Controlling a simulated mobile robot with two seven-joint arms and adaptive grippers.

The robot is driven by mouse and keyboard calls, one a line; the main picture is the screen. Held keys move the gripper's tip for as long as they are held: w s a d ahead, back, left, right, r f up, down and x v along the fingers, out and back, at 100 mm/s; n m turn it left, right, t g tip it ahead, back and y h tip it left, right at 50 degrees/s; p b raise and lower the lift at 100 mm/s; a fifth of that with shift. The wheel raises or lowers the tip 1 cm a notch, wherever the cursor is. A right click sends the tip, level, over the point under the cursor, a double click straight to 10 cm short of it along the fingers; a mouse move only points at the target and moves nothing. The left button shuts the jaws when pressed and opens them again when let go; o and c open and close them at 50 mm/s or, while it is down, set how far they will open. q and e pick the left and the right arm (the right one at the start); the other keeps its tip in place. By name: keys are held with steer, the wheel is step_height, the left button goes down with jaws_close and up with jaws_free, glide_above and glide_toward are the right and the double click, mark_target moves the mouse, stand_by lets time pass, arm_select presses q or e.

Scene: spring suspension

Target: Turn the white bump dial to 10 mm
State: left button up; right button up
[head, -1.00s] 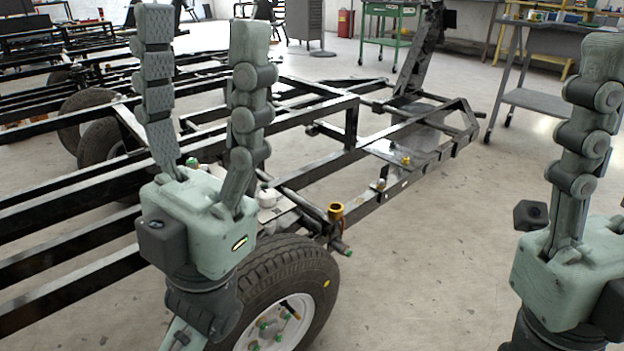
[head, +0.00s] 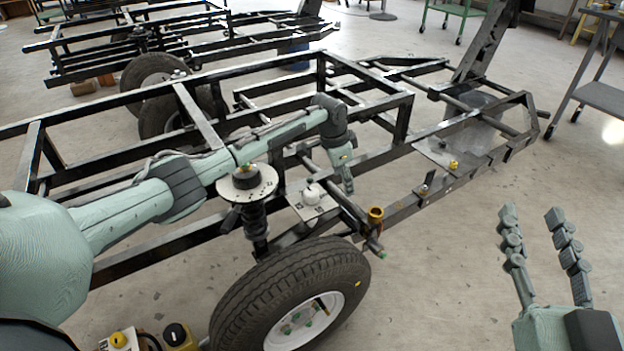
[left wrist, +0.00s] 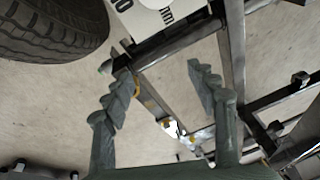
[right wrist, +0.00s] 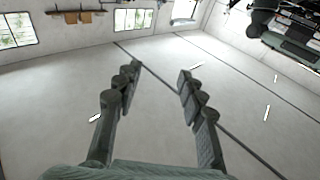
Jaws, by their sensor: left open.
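The white bump dial (head: 311,194) is a small white knob on a pale marked plate (head: 322,209), fixed to the black frame behind the wheel. Its set value is too small to read. In the left wrist view, part of a white plate marked "mm" (left wrist: 158,8) shows at the top edge. My left gripper (head: 347,188) points down just right of the dial, apart from it. Its fingers (left wrist: 160,74) are spread and empty in the left wrist view. My right gripper (head: 531,213) is open and empty, pointing up over bare floor; it also shows in the right wrist view (right wrist: 157,72).
A round numbered disc (head: 247,186) tops the spring strut left of the dial. The tyre (head: 285,290) is in front. Black frame rails (head: 370,157) run behind and beside my left gripper.

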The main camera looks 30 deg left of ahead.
mark_target(312, 191)
arm_select(q)
steer(key=s+a+r+g, duration=0.1)
steer(key=a, duration=0.1)
steer(key=s+a+g, duration=0.1)
steer(key=a, duration=0.1)
steer(key=s+a+r+g+y, duration=0.1)
steer(key=a, duration=0.2)
steer(key=shift+s+r+n, duration=0.35)
steer(key=shift+s+n, duration=0.05)
steer(key=shift+s+a+f, duration=0.1)
steer(key=shift+f, duration=0.3)
step_height(312, 191, down, 6)
steer(key=shift+r+b, duration=0.1)
steer(key=shift+b, duration=0.5)
steer(key=shift+f, duration=0.55)
arm_select(e)
steer(key=shift+s+a+r+t+y, duration=0.25)
steer(key=shift+s+r+t, duration=0.2)
steer(key=shift+r, duration=0.4)
steer(key=shift+s+a+r+t+y, duration=0.3)
steer(key=shift+s+r+t, duration=0.1)
steer(key=shift+r, duration=0.4)
steer(key=shift+s+a+r+t+y, duration=0.25)
steer(key=shift+s+r+t, duration=0.15)
steer(key=shift+r, duration=0.45)
arm_select(q)
steer(key=c, duration=1.2)
